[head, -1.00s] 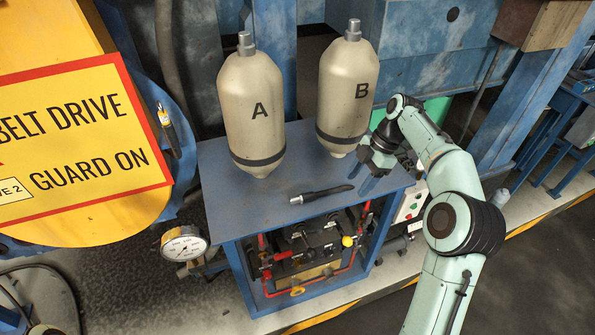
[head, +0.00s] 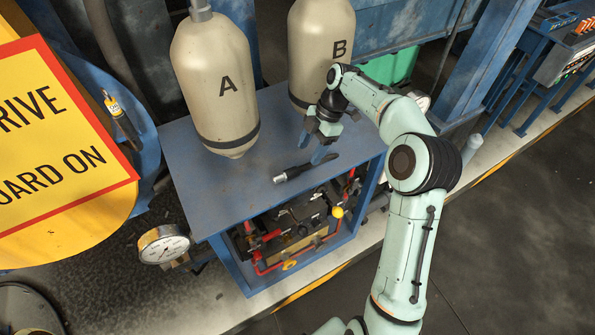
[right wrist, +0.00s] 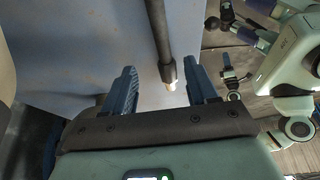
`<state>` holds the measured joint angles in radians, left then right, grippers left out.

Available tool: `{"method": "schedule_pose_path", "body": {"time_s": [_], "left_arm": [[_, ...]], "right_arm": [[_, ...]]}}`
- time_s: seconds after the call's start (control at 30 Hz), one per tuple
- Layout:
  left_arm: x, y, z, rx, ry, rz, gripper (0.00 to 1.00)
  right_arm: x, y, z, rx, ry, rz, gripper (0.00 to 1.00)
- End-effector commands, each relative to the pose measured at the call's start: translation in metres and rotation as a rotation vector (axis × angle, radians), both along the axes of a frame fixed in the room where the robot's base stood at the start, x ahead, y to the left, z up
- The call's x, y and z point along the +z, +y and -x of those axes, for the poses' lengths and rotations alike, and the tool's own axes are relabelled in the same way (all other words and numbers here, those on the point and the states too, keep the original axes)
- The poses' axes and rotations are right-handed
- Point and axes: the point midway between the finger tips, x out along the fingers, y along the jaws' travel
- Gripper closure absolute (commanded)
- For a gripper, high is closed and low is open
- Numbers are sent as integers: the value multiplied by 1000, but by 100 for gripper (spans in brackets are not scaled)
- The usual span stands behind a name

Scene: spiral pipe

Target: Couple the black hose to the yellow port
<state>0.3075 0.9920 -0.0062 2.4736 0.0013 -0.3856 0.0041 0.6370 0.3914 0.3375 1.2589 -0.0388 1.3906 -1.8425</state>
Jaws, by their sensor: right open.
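A short black piece with a silver end, which looks like the black hose (head: 309,168), lies on the blue table top. My right gripper (head: 313,149) is open and empty just above its dark end. Under the table top, a yellow ball (head: 337,212) and a yellow ring (head: 290,265) show among red pipes. I cannot tell which is the yellow port. My left gripper is not in view.
A yellow guard (head: 70,215) stands at left. The table front is mostly clear.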

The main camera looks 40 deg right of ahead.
Motion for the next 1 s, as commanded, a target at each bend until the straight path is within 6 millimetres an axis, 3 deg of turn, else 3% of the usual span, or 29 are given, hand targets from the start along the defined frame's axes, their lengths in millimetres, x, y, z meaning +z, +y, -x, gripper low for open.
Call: {"method": "schedule_pose_path", "body": {"time_s": [0.4,0.67,0.7,0.87,1.0], "left_arm": [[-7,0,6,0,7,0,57],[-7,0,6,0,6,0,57],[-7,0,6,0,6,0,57],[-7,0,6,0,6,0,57],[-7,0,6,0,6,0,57]], "right_arm": [[-43,25,5,0,0,-1,42],[-46,26,4,-1,-2,0,42],[-46,26,4,-1,-2,0,49],[-46,26,4,-1,-2,0,100],[-45,26,4,0,-2,0,100]]}}
